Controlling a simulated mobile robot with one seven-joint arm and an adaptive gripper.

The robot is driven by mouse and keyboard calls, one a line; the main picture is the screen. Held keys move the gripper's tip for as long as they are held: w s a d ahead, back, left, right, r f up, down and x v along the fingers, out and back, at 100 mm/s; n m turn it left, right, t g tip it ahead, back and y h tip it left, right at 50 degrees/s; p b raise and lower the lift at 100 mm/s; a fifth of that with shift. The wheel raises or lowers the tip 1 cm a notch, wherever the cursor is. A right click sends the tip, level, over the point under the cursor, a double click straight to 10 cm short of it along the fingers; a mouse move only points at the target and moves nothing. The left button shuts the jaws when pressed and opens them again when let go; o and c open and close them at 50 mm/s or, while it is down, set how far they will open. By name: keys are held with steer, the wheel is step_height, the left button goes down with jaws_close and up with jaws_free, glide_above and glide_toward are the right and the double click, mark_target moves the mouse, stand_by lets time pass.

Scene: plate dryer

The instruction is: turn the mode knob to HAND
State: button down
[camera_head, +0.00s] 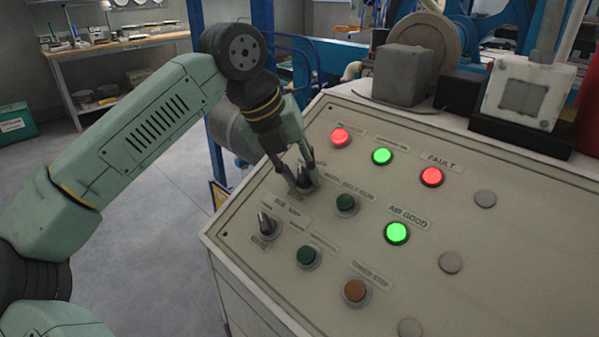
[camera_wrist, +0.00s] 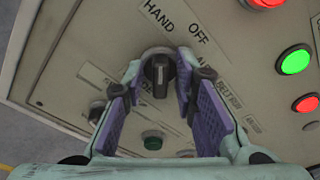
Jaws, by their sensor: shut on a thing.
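The mode knob (camera_wrist: 158,76) is a black selector knob on the sloping beige control panel (camera_head: 480,290). HAND (camera_wrist: 160,16), OFF (camera_wrist: 198,33) and a partly hidden third label are printed beside it. In the wrist view its grip bar stands nearly upright in the picture, with a pale mark; which label it points at is unclear. My gripper (camera_wrist: 160,68) has its two purple-padded fingers on either side of the knob, shut on it. In the head view my gripper (camera_head: 302,170) is down at the panel's upper left, and its fingers partly hide the knob (camera_head: 304,183).
A second black selector knob (camera_head: 266,224) sits nearer the panel's left edge. Green buttons (camera_head: 346,203) (camera_head: 308,256) and an orange button (camera_head: 355,291) are close by. Lit red (camera_head: 341,138) and green (camera_head: 382,156) lamps lie to the right. A grey block (camera_head: 402,74) stands behind the panel.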

steer(key=c, duration=1.6)
jaws_free()
steer(key=shift+c, duration=0.2)
steer(key=v, duration=1.2)
steer(key=shift+s, duration=0.1)
